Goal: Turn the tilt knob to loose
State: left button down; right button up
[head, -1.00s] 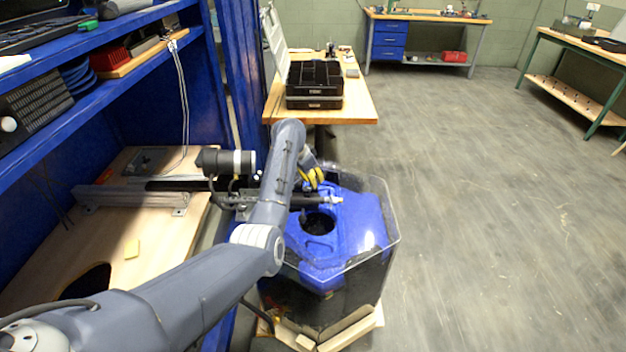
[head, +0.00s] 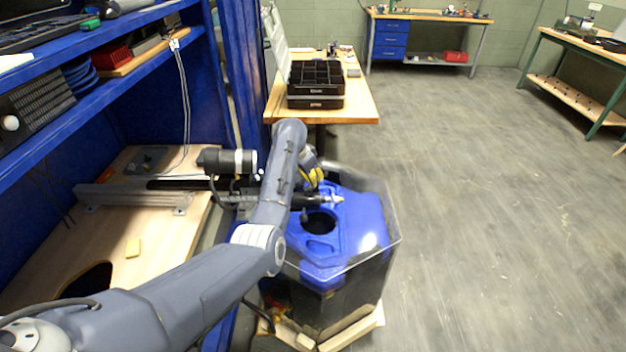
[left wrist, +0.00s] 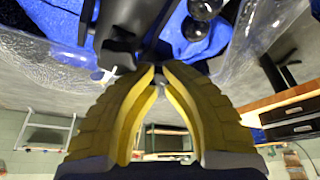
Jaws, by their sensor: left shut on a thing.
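My left gripper (head: 318,175) reaches over the tank from the left. In the left wrist view its two yellow fingers (left wrist: 162,70) come together at the tips on a small dark part, which I take to be the tilt knob (left wrist: 126,58). Its marking and turned position cannot be read. The fingertips hide much of it, and in the head view I cannot make it out. The thruster's black cylinder (head: 228,162) with a white band lies left of my arm, and its shaft (head: 322,199) shows right of it, above the tank. My right gripper is not in view.
The clear-walled tank (head: 392,245) holds a blue body (head: 362,215) with a round dark opening. A metal rail (head: 120,196) lies on the wooden bench at left. Blue shelving (head: 90,135) rises beside it. Black bins (head: 315,85) stand on a table behind. The floor at right is clear.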

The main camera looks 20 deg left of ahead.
pick_arm(q)
jog(key=shift+w+d+r+n, duration=0.25)
jog(key=shift+d+r+n, duration=0.1)
jog(key=shift+r+n, duration=0.1)
jog(key=n+t+y, duration=0.1)
jog(key=n, duration=0.2)
jog(key=shift+d+n+y, duration=0.1)
jog(key=shift+n+y, duration=0.2)
jog(key=shift+n, duration=0.05)
jog(key=shift+n+y, duration=0.7)
jog(key=shift+n, duration=1.3)
jog(key=c, duration=1.7)
grip_release()
jog(key=o, duration=0.6)
jog(key=shift+s+f, duration=0.15)
jog(key=shift+f, duration=0.15)
jog(key=shift+a, duration=0.2)
jog(key=v, duration=0.7)
jog(key=shift+r, duration=0.3)
